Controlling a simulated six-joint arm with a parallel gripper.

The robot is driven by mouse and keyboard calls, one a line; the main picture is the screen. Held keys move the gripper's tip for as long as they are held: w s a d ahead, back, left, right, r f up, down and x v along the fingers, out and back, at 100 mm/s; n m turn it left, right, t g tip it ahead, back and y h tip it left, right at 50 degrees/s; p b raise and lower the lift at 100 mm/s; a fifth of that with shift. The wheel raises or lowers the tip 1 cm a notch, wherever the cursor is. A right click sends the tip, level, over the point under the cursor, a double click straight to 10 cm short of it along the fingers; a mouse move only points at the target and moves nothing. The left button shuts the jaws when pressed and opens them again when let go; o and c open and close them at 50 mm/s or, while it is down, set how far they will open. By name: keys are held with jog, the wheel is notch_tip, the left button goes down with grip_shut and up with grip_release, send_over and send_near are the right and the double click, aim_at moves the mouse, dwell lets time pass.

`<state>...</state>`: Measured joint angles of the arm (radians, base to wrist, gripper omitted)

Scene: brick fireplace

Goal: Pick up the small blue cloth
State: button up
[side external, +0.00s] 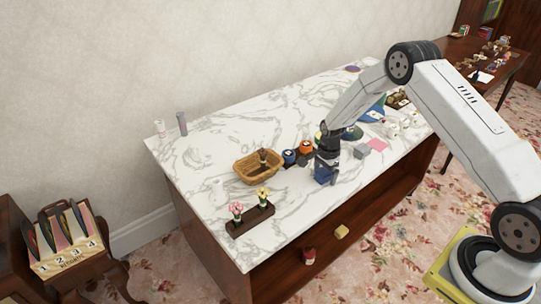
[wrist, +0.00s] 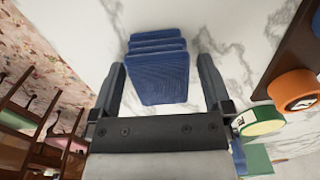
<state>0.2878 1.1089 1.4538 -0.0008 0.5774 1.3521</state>
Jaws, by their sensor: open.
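The small blue cloth (wrist: 158,75) shows in the wrist view as a folded, ribbed blue stack on the white marble top. It lies between the two fingers of my gripper (wrist: 165,82), with a finger on each side and slim gaps visible. In the side view the blue cloth (side external: 323,174) is on the table below my gripper (side external: 326,160), partly hidden by it. The fingers are open. I cannot tell whether either finger touches the cloth.
A wicker basket (side external: 257,168), a blue roll and an orange roll (side external: 306,146) stand left of my gripper. The orange one is at right in the wrist view (wrist: 294,90), near a green-rimmed round item (wrist: 260,120). A flower planter (side external: 250,219) sits at the front edge.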

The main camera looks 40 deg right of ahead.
jog(key=c, duration=1.2)
jog(key=shift+r, duration=0.1)
jog(key=shift+r, duration=0.7)
jog(key=s+a+r, duration=0.3)
jog(key=s+r, duration=0.8)
jog(key=s, duration=0.2)
jog(key=shift+s+a+r, duration=0.15)
jog(key=shift+s+r, duration=0.05)
jog(key=shift+s, duration=0.1)
